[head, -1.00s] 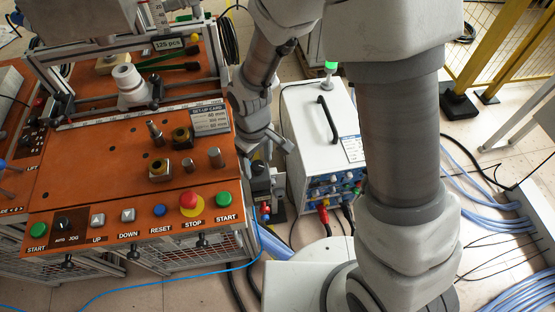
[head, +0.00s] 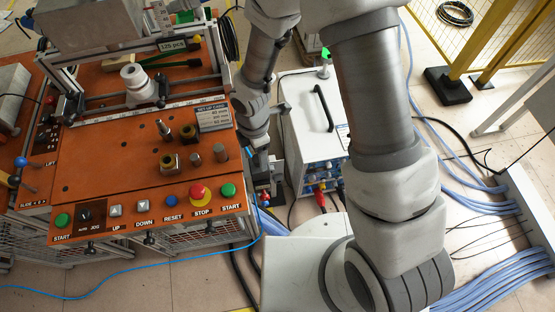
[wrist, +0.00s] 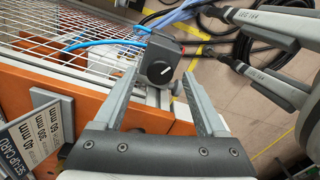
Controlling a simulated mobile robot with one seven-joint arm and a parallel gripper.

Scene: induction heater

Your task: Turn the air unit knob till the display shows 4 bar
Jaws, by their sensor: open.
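The air unit (wrist: 155,92) is a dark block at the edge of the orange table. Its round dark knob (wrist: 159,72) with a white mark faces the wrist camera. My gripper (wrist: 162,77) is open, with one finger on each side of the knob in the picture. A gap shows on both sides. I cannot tell whether the fingertips reach down around the knob. In the head view the air unit (head: 268,186) stands at the table's right side, with my gripper just above it, partly hidden by my wrist. No display reading can be made out.
The orange table (head: 110,180) carries buttons, pegs and a setup card (head: 212,117). A white cabinet (head: 308,105) with cables stands right of the air unit.

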